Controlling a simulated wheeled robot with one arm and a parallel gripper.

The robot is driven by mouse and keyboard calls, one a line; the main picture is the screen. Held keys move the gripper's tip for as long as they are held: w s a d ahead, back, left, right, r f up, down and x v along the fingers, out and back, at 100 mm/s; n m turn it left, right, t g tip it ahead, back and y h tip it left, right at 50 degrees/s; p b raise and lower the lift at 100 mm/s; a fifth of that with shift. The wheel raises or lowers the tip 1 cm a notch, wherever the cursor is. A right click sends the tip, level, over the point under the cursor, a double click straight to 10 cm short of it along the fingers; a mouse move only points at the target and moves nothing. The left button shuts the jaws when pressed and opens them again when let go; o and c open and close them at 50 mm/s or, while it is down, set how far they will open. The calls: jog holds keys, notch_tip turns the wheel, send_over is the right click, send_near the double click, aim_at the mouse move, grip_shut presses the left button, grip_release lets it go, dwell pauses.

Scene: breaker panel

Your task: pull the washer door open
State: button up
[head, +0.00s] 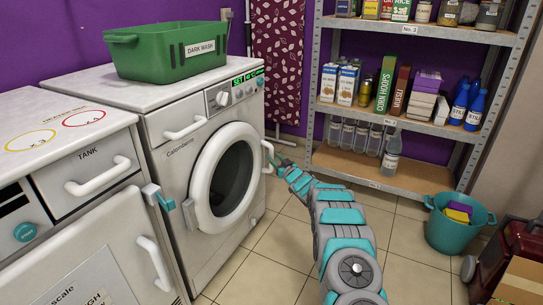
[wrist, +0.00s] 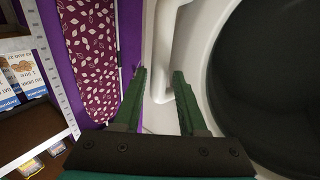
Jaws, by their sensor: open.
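The white washer (head: 178,160) stands in the middle left of the head view. Its round door (head: 198,190) has a white ring and dark glass and looks shut against the front. The white door handle (head: 267,157) is at the door's right edge. In the wrist view the handle (wrist: 164,50) is an upright white bar, with the dark door glass (wrist: 270,80) to its right. My gripper (wrist: 159,72) is open, its green fingers on either side of the handle's lower part in the picture. I cannot tell whether they touch it. In the head view my gripper (head: 277,160) is at the handle.
A green bin (head: 165,50) sits on the washer. A cabinet with a tank drawer (head: 92,178) stands left of it. A metal shelf (head: 380,176) with boxes and bottles stands at the back right. A teal bucket (head: 455,232) is on the floor. Tiled floor before the washer is clear.

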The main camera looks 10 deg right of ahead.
aim_at(272, 156)
jog(key=shift+x, duration=1.5)
grip_shut()
dwell(0.6)
